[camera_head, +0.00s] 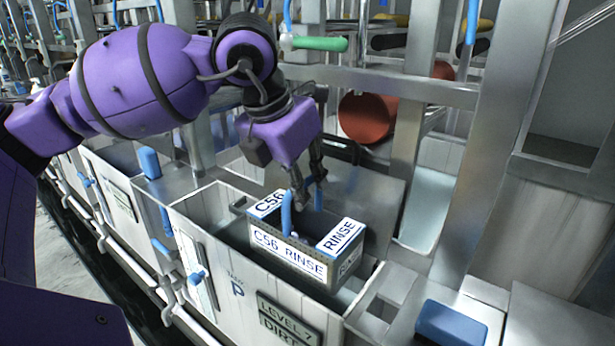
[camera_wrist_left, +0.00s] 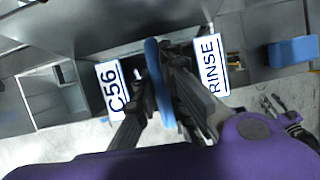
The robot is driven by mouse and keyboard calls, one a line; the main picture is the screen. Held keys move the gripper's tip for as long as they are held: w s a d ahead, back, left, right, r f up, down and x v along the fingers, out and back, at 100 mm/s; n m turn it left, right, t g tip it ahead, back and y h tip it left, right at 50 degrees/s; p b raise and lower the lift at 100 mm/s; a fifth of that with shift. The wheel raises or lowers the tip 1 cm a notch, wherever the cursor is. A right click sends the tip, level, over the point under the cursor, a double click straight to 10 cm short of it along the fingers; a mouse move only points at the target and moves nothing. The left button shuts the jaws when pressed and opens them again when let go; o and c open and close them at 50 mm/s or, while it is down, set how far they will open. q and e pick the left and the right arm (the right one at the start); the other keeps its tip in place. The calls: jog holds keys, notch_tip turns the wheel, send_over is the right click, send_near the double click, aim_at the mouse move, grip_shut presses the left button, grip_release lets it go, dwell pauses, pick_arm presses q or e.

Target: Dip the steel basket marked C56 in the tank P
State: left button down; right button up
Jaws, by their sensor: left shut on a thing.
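The steel basket marked C56 (camera_head: 287,262) sits in the mouth of tank P (camera_head: 215,262), with its labelled rim and upper wall showing. Its lower part is hidden by the tank's front wall. My left gripper (camera_head: 306,188) is above the basket, shut on its blue handle (camera_head: 286,215). In the left wrist view the handle (camera_wrist_left: 158,85) stands between the fingers, with the C56 label (camera_wrist_left: 112,90) on one side and the RINSE label (camera_wrist_left: 211,64) on the other. My right gripper seems to show small at the lower right there (camera_wrist_left: 272,103); its jaw state is unclear.
A sign reading LEVEL 7 DIRTY (camera_head: 288,318) is on tank P's front. A blue block (camera_head: 450,323) lies on the ledge to the right. Steel posts (camera_head: 415,105) and a red-brown cylinder (camera_head: 368,117) stand behind. More tanks (camera_head: 112,185) run to the left.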

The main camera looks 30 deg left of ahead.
pick_arm(q)
notch_tip(320, 180, down, 9)
jog(key=b, duration=0.5)
jog(key=shift+w, duration=0.15)
notch_tip(320, 180, down, 2)
jog(key=shift+f+b, duration=0.15)
jog(key=shift+b, duration=0.95)
jog(key=shift+f+b, duration=0.55)
jog(key=shift+f, duration=0.3)
jog(key=shift+f+b, duration=0.85)
jog(key=shift+f, duration=0.75)
notch_tip(320, 180, down, 6)
jog(key=shift+r+b, duration=0.25)
jog(key=shift+b, duration=1)
pick_arm(e)
notch_tip(320, 180, down, 11)
jog(key=s+a, duration=0.1)
jog(key=shift+s+g, duration=0.25)
jog(key=shift+g, duration=0.15)
jog(key=shift+s+f, duration=0.1)
jog(key=shift+f, duration=0.1)
